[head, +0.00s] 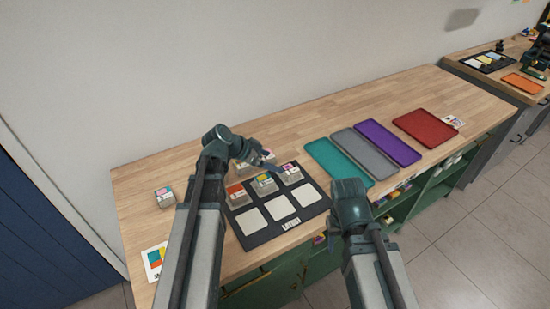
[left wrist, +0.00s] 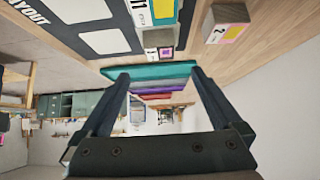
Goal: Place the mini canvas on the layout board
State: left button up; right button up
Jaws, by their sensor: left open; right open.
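The black layout board (head: 250,240) lies on the wooden table with white squares along its near row and small picture blocks (head: 265,184) along its far row. It also shows in the left wrist view (left wrist: 72,40). More small blocks stand just behind it, partly hidden by my left arm. I cannot tell which block is the mini canvas. My left gripper (head: 272,163) is above the board's far side. In the left wrist view its fingers (left wrist: 160,80) are apart with nothing between them. My right gripper (head: 350,212) is right of the board; its fingertips are hidden.
A lone block (head: 165,197) stands on the table's left side, with a colored card (head: 155,260) nearer. Teal (head: 338,163), grey (head: 366,152), purple (head: 388,143) and red (head: 425,128) trays lie to the right. The table's back strip is clear.

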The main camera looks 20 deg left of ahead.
pick_arm(q)
jog(key=s+d+f+g, duration=0.1)
jog(key=s+d, duration=0.2)
jog(key=s+d+f+n+g+y, duration=0.1)
jog(key=s+d+f, duration=0.1)
jog(key=s+d, duration=0.1)
jog(key=s+d+f+g+y, duration=0.1)
jog(key=s+d+g, duration=0.1)
jog(key=s+d, duration=0.1)
jog(key=shift+s+d+f, duration=0.1)
jog(key=shift+d+f, duration=0.1)
jog(key=shift+d, duration=0.45)
jog(key=s+d, duration=0.1)
jog(key=s, duration=0.1)
jog(key=s+d+f+n+g+y, duration=0.1)
jog(key=s, duration=0.1)
jog(key=s+d+n+y, duration=0.1)
jog(key=s, duration=0.1)
jog(key=shift+f+g, duration=0.3)
jog(key=shift+g, duration=0.1)
jog(key=s+y, duration=0.1)
jog(key=s+n+y, duration=0.1)
jog(key=s, duration=0.1)
jog(key=s+n+g+y, duration=0.1)
jog(key=s, duration=0.1)
jog(key=shift+s+d+f+y, duration=0.1)
jog(key=shift+s+d+y, duration=0.15)
jog(key=shift+d+y, duration=0.15)
jog(key=shift+c, duration=0.3)
